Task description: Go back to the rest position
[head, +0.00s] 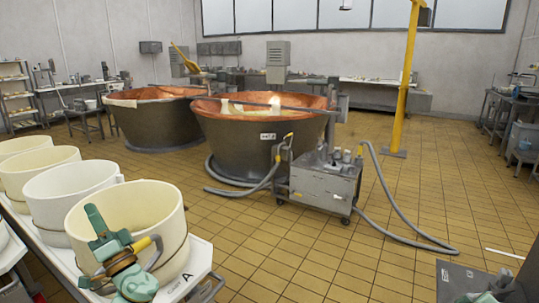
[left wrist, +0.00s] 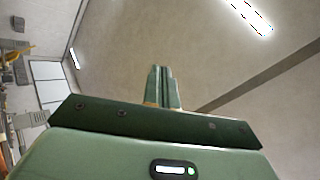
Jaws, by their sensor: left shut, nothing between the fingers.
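My left gripper (head: 93,212) is at the lower left of the head view, in front of the nearest white round mould (head: 165,222). Its green fingers point upward. In the left wrist view the two fingers (left wrist: 162,72) are together, with nothing between them, against the ceiling. The gripper is shut and empty. At the bottom right of the head view only a small green piece of my own body shows; my right gripper is not in view.
A row of white moulds stands on a white table (head: 201,258) at the left. Two copper vats (head: 265,145) stand mid-floor, with a grey wheeled unit (head: 322,184) and hoses beside them. A yellow post (head: 405,80) stands behind. Tiled floor is open at centre right.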

